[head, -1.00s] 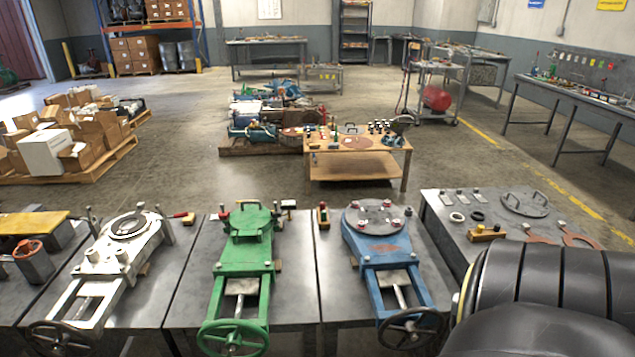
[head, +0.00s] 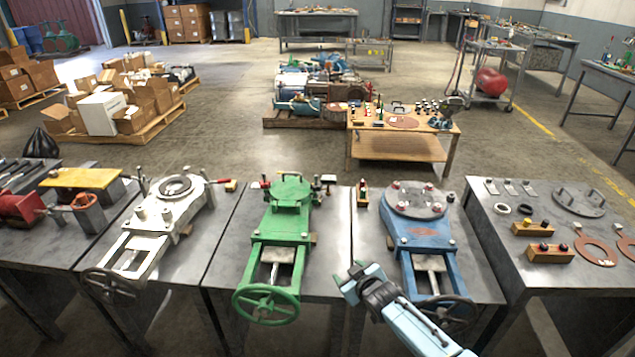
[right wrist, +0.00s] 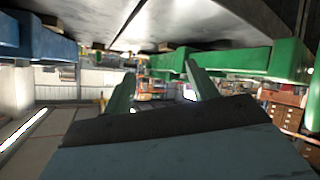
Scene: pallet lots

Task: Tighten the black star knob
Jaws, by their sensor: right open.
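I cannot pick out a black star knob for certain. Small dark knobs sit on two yellow-brown blocks (head: 543,252) on the right table. The blue valve (head: 427,236) has a round grey lid with red-and-white knobs and a dark handwheel (head: 447,312). The green valve (head: 284,229) and white valve (head: 157,217) lie to its left. My right gripper (head: 350,281) is open and appears empty, in front of and left of the blue valve. In the right wrist view its two fingers (right wrist: 160,88) stand apart, with blue and green parts above. My left gripper is out of view.
Grey tables (head: 225,262) run along the front, with gaps between some. Behind are a wooden table (head: 400,150) and a carton pallet (head: 150,128). Open floor lies between.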

